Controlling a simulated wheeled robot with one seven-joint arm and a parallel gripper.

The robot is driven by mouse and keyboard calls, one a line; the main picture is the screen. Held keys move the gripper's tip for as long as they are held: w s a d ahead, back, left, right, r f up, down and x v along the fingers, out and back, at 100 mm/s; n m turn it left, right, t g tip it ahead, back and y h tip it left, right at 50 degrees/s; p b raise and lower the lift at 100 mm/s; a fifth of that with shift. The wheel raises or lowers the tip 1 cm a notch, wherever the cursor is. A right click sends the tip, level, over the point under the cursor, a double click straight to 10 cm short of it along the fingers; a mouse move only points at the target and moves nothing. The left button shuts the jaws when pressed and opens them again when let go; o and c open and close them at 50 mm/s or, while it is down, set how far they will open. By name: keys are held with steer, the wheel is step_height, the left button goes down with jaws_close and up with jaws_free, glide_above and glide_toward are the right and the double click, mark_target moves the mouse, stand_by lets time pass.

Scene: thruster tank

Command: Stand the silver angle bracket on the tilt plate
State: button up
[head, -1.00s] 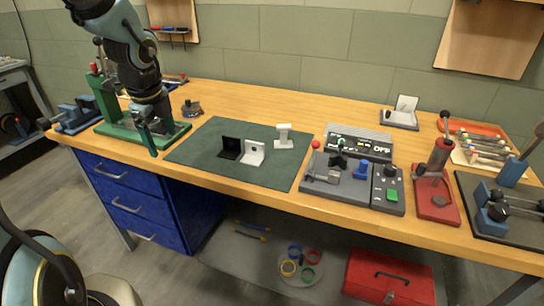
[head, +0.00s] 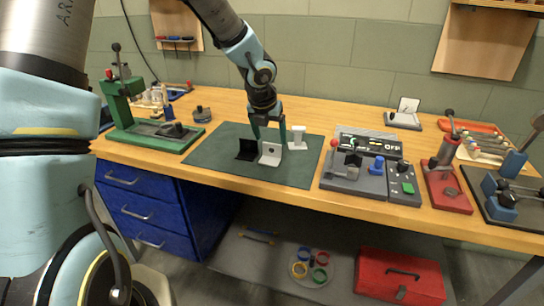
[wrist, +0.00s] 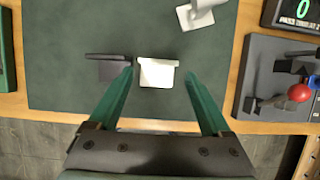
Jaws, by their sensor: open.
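The silver angle bracket (head: 270,154) stands on the dark green mat, with one flange up and one flat. It also shows in the wrist view (wrist: 157,74), pale and centred between my fingers. My gripper (head: 268,134) is open, pointing down above the bracket. In the wrist view my gripper (wrist: 159,78) has one green finger on each side of the bracket, apart from it; I cannot tell the exact height. A grey base with a raised white panel (head: 407,105) at the back right may be the tilt plate.
A black bracket (head: 246,150) stands close to the left of the silver one. A white T-shaped part (head: 297,138) is behind right. A control box (head: 367,165) and red lever device (head: 445,185) lie right; a green press (head: 125,110) is left. The mat's (head: 215,148) left side is clear.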

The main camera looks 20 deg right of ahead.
mark_target(272, 147)
steer(key=shift+x, duration=2.6)
steer(key=shift+w+a, duration=0.1)
